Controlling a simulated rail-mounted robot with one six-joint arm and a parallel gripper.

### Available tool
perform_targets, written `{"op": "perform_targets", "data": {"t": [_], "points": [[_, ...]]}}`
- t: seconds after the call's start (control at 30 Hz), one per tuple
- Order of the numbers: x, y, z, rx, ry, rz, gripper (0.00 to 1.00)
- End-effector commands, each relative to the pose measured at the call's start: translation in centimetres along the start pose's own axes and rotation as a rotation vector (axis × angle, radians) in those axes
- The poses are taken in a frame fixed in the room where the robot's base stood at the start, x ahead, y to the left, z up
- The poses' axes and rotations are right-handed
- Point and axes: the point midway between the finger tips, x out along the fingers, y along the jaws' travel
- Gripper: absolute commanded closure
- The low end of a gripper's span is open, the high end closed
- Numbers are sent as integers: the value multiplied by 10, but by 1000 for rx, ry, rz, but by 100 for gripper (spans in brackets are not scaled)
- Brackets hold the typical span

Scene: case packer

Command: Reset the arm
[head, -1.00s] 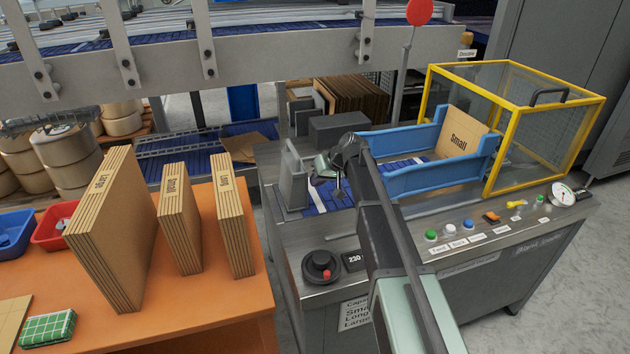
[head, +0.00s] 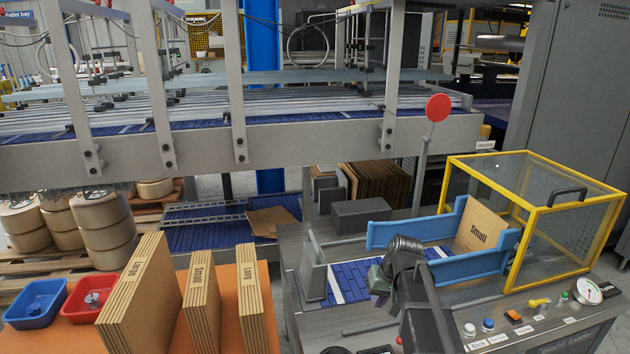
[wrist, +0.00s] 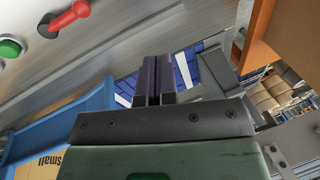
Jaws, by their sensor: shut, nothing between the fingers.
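My gripper (wrist: 158,75) shows in the wrist view with its two dark fingers together and nothing between them. In the head view, my wrist is over the front of the case packer, beside the blue slatted bed (head: 345,281); the fingers are hard to make out there. The blue guide rails (head: 465,264) stand just beyond and to the right of my wrist. A cardboard blank marked "Small" (head: 481,230) stands upright between the rails; part of it also shows at the lower left of the wrist view (wrist: 38,162).
A yellow-framed clear guard (head: 532,250) stands at the right, with a control panel of buttons and a gauge (head: 588,290) in front. An orange table at the left holds blank stacks (head: 143,290), a blue bin (head: 35,302) and a red bin (head: 90,300). A conveyor (head: 300,140) crosses behind.

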Motion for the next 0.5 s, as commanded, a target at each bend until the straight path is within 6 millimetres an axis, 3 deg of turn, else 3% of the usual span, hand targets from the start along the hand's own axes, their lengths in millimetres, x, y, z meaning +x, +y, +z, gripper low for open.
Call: {"op": "perform_targets", "data": {"t": [0.03, 0.1, 0.2, 0.27, 0.5], "points": [[-10, -10, 58, 23, -36, 70, 100], [-17, -16, 108, 45, -72, 165, 100], [-25, -25, 154, 22, -96, 245, 100], [-27, -32, 164, -1, -99, 254, 100], [-24, -39, 160, -19, -100, 250, 100]]}}
